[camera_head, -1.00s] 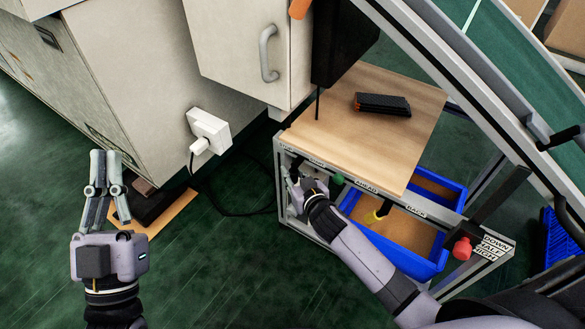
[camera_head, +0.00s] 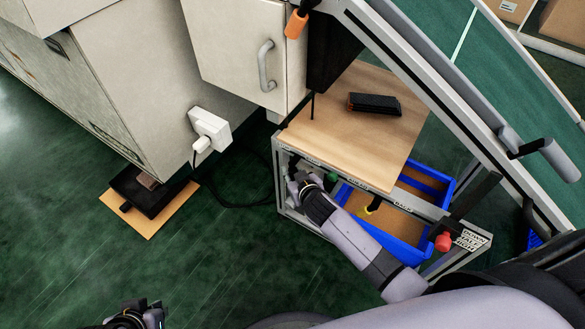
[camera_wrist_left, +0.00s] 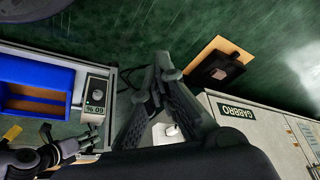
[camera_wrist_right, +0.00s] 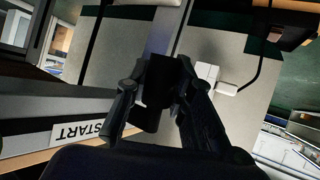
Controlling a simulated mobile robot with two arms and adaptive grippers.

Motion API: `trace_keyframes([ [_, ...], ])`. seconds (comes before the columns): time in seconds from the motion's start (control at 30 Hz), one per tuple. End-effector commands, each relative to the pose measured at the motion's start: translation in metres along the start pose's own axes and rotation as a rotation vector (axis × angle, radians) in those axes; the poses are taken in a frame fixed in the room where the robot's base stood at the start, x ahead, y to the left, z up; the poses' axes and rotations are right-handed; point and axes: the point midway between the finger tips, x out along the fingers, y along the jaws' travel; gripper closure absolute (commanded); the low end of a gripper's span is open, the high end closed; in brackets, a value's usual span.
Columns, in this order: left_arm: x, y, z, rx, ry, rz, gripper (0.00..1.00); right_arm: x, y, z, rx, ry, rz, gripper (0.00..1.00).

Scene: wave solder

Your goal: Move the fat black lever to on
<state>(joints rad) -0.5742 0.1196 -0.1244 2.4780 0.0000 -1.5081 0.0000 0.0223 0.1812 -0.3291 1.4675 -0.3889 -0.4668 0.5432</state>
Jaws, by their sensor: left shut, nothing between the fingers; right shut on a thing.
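The fat black lever (camera_wrist_right: 158,92) shows in the right wrist view as a thick black bar between my right fingers, close to a START label (camera_wrist_right: 77,132). My right gripper (camera_wrist_right: 158,72) is shut on it. In the head view my right gripper (camera_head: 297,184) is at the left end of the workbench's front rail (camera_head: 345,178); the lever is mostly hidden there. I cannot read the lever's setting. My left gripper (camera_wrist_left: 166,68) is shut and empty above the floor in the left wrist view. Only part of the left wrist shows at the head view's bottom edge.
The bench's wooden top (camera_head: 345,135) carries a black ribbed block (camera_head: 374,104). Blue bins (camera_head: 405,252) sit below it. A red knob (camera_head: 443,241) is at the rail's right end. A pale cabinet (camera_head: 130,95) stands left; green floor (camera_head: 75,250) is clear.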

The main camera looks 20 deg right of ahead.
Motion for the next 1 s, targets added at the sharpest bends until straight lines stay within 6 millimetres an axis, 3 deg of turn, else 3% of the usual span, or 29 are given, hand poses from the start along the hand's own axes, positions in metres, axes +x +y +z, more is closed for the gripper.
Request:
trace_keyframes([
  [0.07,-0.011,-0.002,0.018,-0.003,-0.092,-0.004,1.00,-0.002,0.001,-0.003,-0.009,-0.017,0.004,1.00],
  [0.3,-0.026,-0.002,0.009,-0.002,-0.078,-0.003,1.00,-0.004,0.002,-0.003,-0.042,-0.068,0.016,1.00],
  [0.7,0.069,0.002,0.030,0.003,-0.130,0.006,1.00,-0.007,0.004,-0.002,-0.096,-0.154,0.037,1.00],
  [1.0,0.112,0.005,0.054,0.008,-0.153,0.010,1.00,-0.008,0.005,0.000,-0.126,-0.202,0.048,1.00],
])
